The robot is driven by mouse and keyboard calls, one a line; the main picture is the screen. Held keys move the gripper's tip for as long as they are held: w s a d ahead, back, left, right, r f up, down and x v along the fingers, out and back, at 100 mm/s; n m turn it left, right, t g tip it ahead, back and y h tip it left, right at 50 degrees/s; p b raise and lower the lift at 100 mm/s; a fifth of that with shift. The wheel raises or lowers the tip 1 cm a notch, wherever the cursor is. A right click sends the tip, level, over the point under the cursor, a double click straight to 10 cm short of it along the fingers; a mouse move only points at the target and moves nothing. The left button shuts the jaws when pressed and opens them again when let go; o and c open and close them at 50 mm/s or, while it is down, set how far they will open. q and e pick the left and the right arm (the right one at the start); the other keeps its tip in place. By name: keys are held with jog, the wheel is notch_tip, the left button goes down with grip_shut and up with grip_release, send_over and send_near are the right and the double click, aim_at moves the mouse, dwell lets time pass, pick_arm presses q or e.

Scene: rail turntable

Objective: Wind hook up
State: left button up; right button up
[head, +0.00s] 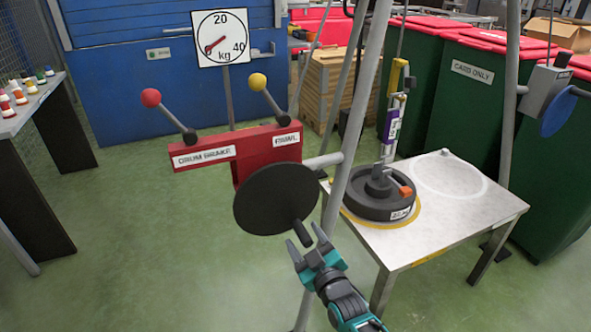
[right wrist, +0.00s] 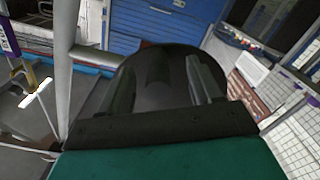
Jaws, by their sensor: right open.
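A red winch housing (head: 240,152) carries "DRUM BRAKE" and "PAWL" labels. The brake lever (head: 165,112) has a red knob and the pawl lever (head: 267,95) a yellow one. A black crank disc (head: 268,200) with a short crank handle (head: 302,233) is on its front. My right gripper (head: 306,240) is open, its fingertips on either side of the handle's end; contact is unclear. In the right wrist view the handle (right wrist: 157,66) shows dark between the fingers. The yellow hook (head: 397,76) hangs above a purple-labelled link (head: 393,122) over a black weight (head: 378,202). My left gripper is out of view.
The weight stands on a pale table (head: 450,222), inside a yellow ring. A dial (head: 221,39) has its needle near 0 kg. Grey frame legs (head: 352,140) rise beside the crank. Green bins (head: 470,95) stand behind. A side table (head: 22,115) stands at left.

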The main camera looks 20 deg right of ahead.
aim_at(311, 248)
jog(key=shift+s+r+p, duration=0.15)
jog(key=shift+s+p, duration=0.95)
jog(key=shift+s, duration=1.05)
jog(key=s+p, duration=0.1)
jog(key=s, duration=0.2)
